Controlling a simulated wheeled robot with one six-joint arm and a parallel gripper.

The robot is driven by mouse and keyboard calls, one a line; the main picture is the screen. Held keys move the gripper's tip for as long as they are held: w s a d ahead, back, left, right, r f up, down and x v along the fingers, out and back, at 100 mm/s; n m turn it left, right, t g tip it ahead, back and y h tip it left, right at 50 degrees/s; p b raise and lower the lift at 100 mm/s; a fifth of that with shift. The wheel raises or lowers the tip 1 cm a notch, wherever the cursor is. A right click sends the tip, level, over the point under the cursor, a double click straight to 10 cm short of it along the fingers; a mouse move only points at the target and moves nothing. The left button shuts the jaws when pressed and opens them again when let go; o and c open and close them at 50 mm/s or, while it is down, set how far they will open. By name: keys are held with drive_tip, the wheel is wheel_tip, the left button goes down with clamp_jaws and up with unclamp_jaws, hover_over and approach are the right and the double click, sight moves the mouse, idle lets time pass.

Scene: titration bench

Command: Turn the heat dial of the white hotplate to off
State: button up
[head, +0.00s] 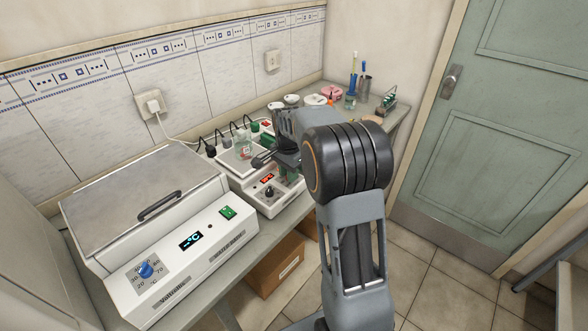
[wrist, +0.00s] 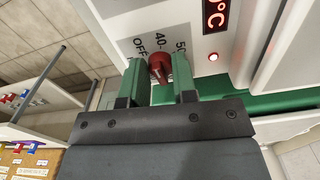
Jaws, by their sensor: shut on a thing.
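The white hotplate (head: 262,204) stands on the bench, with a beaker (head: 243,148) on its top. A dark knob (head: 269,191) and a lit red display (head: 267,178) show on its front. In the wrist view the red heat dial (wrist: 160,68) is between the green fingers of my gripper (wrist: 160,80), which is shut on it. The panel marks OFF, 40 and 50 show beside the dial. I cannot tell which mark it points at. In the head view my gripper (head: 289,177) is at the right of the front panel and hides the dial.
A white water bath (head: 185,262) with a metal lid and a blue dial (head: 146,270) stands to the left, close to the hotplate. Glassware and pens (head: 353,80) stand at the bench's far end. A cardboard box (head: 277,266) is under the bench.

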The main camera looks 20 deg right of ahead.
drive_tip(key=n, duration=0.3)
drive_tip(key=shift+a+n+p, duration=0.25)
drive_tip(key=shift+n+p, duration=0.05)
drive_tip(key=shift+p, duration=0.1)
drive_tip(key=shift+s+d+n+p, duration=0.15)
drive_tip(key=shift+n+p, duration=0.15)
drive_tip(key=shift+n, duration=1.6)
drive_tip(key=o, duration=0.8)
wheel_tip(320, 180, up, 14)
drive_tip(key=shift+p, duration=0.35)
